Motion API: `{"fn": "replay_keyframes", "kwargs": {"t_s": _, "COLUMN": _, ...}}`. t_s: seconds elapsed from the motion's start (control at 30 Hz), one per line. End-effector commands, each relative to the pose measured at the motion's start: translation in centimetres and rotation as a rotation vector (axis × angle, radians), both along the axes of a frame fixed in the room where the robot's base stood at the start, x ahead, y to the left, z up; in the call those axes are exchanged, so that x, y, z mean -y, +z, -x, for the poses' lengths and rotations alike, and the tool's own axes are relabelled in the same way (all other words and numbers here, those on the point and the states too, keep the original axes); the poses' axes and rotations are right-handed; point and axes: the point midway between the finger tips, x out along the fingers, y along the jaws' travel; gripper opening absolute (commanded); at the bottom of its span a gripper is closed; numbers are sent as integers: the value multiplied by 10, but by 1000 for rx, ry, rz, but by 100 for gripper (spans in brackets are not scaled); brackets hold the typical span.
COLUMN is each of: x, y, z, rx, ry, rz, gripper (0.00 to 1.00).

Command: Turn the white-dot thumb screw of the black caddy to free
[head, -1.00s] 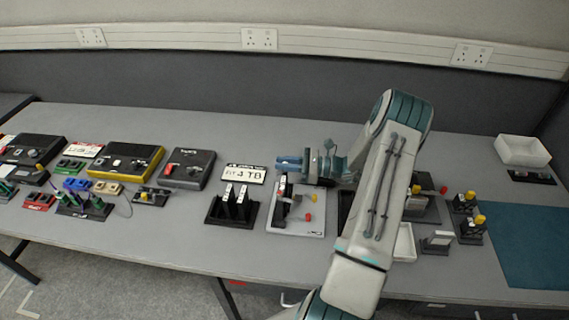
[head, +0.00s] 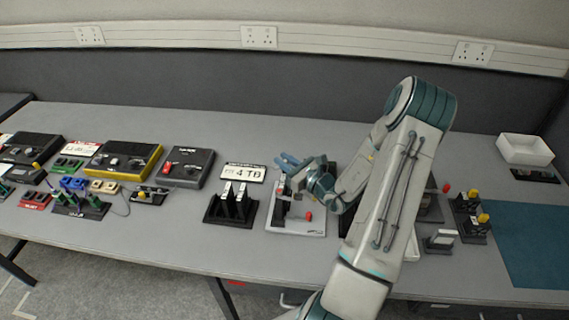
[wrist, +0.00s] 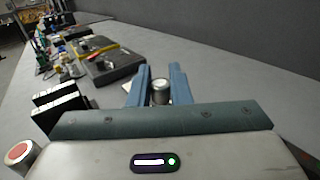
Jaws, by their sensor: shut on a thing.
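My gripper (head: 287,162) has blue fingers and points to the upper left over the far edge of the black caddy (head: 281,208). In the wrist view the two fingers (wrist: 159,88) are closed on either side of a round silver thumb screw with a pale top (wrist: 160,88), which looks like the white-dot screw. The caddy stands on a light grey plate (head: 300,231). My wrist covers part of the caddy and plate in the head view. A red-topped thumb screw (wrist: 19,154) stands at the lower left of the wrist view, clear of the fingers.
A black stand with upright drives (head: 231,208) is left of the plate, with a "4 TB" sign (head: 243,172) behind it. A black box with a red switch (head: 187,167) is farther left. Yellow-topped parts (head: 472,215) stand to the right. The table behind is clear.

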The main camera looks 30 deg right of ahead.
Motion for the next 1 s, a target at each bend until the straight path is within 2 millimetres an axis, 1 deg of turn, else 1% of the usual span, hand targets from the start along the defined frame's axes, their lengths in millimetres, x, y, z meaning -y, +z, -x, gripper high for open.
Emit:
{"fn": "replay_keyframes", "kwargs": {"t_s": 0.3, "x": 0, "y": 0, "z": 0, "rx": 1, "ry": -124, "rz": -1, "gripper": 0}}
{"fn": "replay_keyframes", "kwargs": {"t_s": 0.83, "x": 0, "y": 1, "z": 0, "rx": 3, "ry": -148, "rz": -1, "gripper": 0}}
{"fn": "replay_keyframes", "kwargs": {"t_s": 0.87, "x": 0, "y": 1, "z": 0, "rx": 3, "ry": -148, "rz": -1, "gripper": 23}}
{"fn": "replay_keyframes", "kwargs": {"t_s": 0.9, "x": 0, "y": 1, "z": 0, "rx": 3, "ry": -148, "rz": -1, "gripper": 34}}
{"fn": "replay_keyframes", "kwargs": {"t_s": 0.93, "x": 0, "y": 1, "z": 0, "rx": 3, "ry": -148, "rz": -1, "gripper": 38}}
{"fn": "replay_keyframes", "kwargs": {"t_s": 1.0, "x": 0, "y": 1, "z": 0, "rx": 3, "ry": -148, "rz": -1, "gripper": 38}}
